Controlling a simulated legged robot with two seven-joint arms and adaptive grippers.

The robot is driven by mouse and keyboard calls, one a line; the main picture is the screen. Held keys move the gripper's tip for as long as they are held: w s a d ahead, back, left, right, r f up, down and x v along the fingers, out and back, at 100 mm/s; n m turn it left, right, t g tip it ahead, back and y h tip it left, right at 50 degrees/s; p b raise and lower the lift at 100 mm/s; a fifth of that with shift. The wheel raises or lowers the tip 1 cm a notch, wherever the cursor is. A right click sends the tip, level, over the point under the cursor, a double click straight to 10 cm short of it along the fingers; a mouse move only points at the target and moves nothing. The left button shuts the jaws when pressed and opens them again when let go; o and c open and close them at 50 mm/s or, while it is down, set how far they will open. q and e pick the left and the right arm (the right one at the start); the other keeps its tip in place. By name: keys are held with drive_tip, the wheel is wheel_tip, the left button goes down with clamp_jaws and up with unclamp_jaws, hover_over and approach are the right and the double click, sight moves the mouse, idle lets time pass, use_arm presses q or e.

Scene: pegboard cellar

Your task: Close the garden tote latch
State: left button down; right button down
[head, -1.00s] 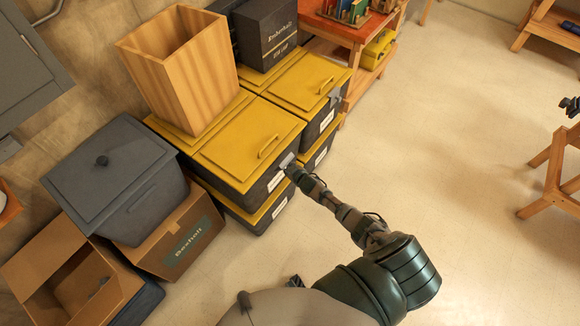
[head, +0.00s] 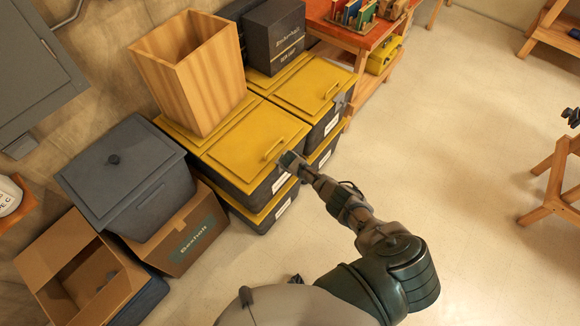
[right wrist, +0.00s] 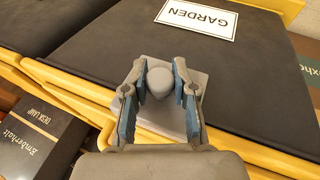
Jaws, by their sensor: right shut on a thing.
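The garden tote (head: 258,190) is a dark box with a yellow lid (head: 240,140), at the upper level of the stack in the head view. Its white GARDEN label (right wrist: 199,19) is upside down in the right wrist view. The latch (right wrist: 160,83) is a light grey plate with a rounded knob, lying across the yellow rim and dark front. My right gripper (right wrist: 162,84) has its two fingers shut on the knob, one on each side. In the head view the right gripper (head: 290,163) hides the latch. My left gripper is not in view.
A wooden bin (head: 195,75) stands on the yellow lids. A second yellow-lidded tote (head: 320,85) is behind, with a dark Emberhalt box (head: 273,38) nearby. A grey lidded bin (head: 125,175) and cardboard boxes (head: 185,240) are left.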

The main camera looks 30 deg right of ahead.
drive_tip(key=shift+a, duration=0.1)
idle(0.4)
drive_tip(key=c, duration=1.2)
unclamp_jaws()
drive_tip(key=o, duration=0.3)
drive_tip(key=shift+w+f, duration=0.15)
drive_tip(key=v, duration=1.2)
drive_tip(key=shift+w, duration=0.1)
